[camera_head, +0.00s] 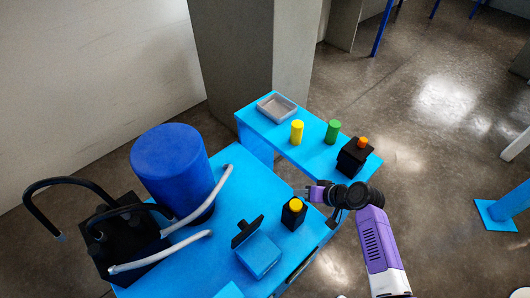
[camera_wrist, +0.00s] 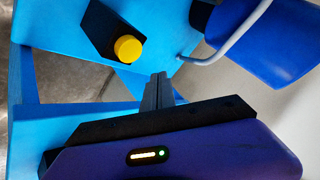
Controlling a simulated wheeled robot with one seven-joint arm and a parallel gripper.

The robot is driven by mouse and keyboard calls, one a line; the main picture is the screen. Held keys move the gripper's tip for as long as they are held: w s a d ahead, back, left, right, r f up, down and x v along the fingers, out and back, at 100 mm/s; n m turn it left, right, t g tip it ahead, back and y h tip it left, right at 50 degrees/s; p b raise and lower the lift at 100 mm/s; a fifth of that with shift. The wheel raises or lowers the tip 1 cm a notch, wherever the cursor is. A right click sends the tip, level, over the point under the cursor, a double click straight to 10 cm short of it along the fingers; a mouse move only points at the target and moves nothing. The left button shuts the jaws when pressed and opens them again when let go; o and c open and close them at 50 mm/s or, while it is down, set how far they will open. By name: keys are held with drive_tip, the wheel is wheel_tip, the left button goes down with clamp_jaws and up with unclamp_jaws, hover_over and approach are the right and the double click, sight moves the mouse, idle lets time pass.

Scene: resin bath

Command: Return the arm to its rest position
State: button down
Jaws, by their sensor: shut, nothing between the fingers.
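My gripper (camera_head: 303,191) is shut and empty in the head view. It is above the front right part of the blue table (camera_head: 203,262), close to a black block with a yellow round top (camera_head: 294,212) and apart from it. In the wrist view my shut fingers (camera_wrist: 160,90) point up the picture, with nothing between them. The block's yellow top (camera_wrist: 127,49) lies to their upper left. My purple forearm reaches in from the lower right of the head view.
A blue drum (camera_head: 172,168), grey hoses (camera_head: 200,203) and a small blue box with a black lid (camera_head: 258,254) stand on the table. A side shelf (camera_head: 312,153) holds a grey tray (camera_head: 276,107), yellow (camera_head: 297,132) and green (camera_head: 333,131) cylinders, and a black block with an orange top (camera_head: 354,155). Open floor lies right.

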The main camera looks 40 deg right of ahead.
drive_tip(key=w+d+r+t+h, duration=0.1)
drive_tip(key=d+r+t+h, duration=0.1)
drive_tip(key=d+r+h, duration=0.25)
drive_tip(key=s+a+r+t+h, duration=0.1)
drive_tip(key=s+a+r+h, duration=0.1)
drive_tip(key=s+r, duration=0.25)
drive_tip(key=s+a+r+n+t+y+b, duration=0.1)
drive_tip(key=s+a+r+n, duration=0.1)
drive_tip(key=s+a+r, duration=0.2)
drive_tip(key=s+a+r+n+y+b, duration=0.1)
drive_tip(key=s+a+r+n+y, duration=0.1)
drive_tip(key=s+a, duration=0.7)
drive_tip(key=s+a+r+n+t+y+b, duration=0.1)
drive_tip(key=s+a+r+n+y, duration=0.1)
drive_tip(key=s+a+r, duration=0.4)
drive_tip(key=s+a+n, duration=0.1)
drive_tip(key=a, duration=0.3)
drive_tip(key=shift+s+r+t, duration=0.25)
drive_tip(key=shift+r+t, duration=0.05)
drive_tip(key=shift+r, duration=0.1)
drive_tip(key=shift+s+a, duration=0.1)
